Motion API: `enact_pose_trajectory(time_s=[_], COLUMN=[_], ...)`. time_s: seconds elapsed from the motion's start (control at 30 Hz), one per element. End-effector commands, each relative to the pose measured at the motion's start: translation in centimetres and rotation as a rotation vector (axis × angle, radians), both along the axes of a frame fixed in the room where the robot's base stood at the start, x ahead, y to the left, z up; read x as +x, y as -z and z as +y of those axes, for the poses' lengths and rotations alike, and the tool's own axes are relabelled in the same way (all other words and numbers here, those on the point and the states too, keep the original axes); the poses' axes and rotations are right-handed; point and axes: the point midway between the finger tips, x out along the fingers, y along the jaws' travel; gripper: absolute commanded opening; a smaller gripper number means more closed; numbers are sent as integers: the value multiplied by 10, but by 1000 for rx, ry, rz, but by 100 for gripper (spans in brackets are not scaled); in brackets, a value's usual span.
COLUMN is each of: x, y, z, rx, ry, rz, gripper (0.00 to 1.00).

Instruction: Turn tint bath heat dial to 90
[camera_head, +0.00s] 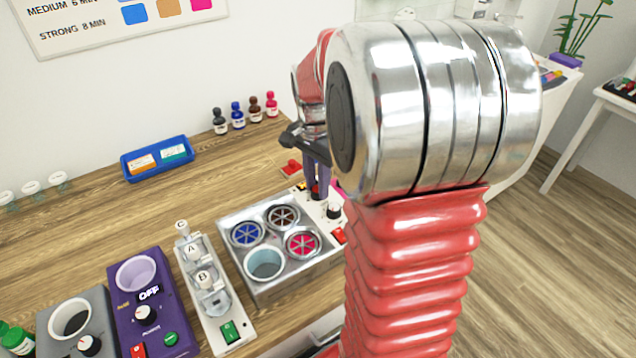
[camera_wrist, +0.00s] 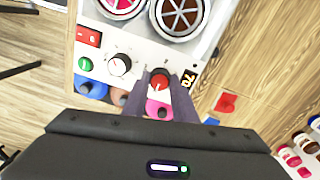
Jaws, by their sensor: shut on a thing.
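The tint bath (camera_head: 262,290) is a metal block with round wells and a white control strip, which the wrist view shows upside down (camera_wrist: 160,45). A red-topped dial (camera_wrist: 160,80) sits on that strip beside a small dark display (camera_wrist: 188,78) whose amber digits seem to read 70. My gripper (camera_wrist: 160,90) has its purple fingers shut around this dial from both sides. In the head view my gripper (camera_head: 317,180) reaches down to the strip's far end, and my arm hides part of it. The dial's pointer cannot be made out.

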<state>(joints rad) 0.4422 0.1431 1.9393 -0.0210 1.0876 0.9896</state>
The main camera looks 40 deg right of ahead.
Motion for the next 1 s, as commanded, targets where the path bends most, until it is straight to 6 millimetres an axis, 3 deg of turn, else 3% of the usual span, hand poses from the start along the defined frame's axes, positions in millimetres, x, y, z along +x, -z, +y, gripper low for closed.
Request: enact_pose_trajectory(time_s=[0.17, 0.2, 0.43, 0.77, 1.0], x=[1, 1, 0, 1, 2], y=[-1, -1, 0, -3, -27], z=[-1, -1, 0, 0, 0], rx=[-2, -2, -1, -1, -2], ry=[-1, -1, -1, -2, -2], rz=[-3, -3, -1, -1, -2], gripper=[2, 28, 44, 44, 44])
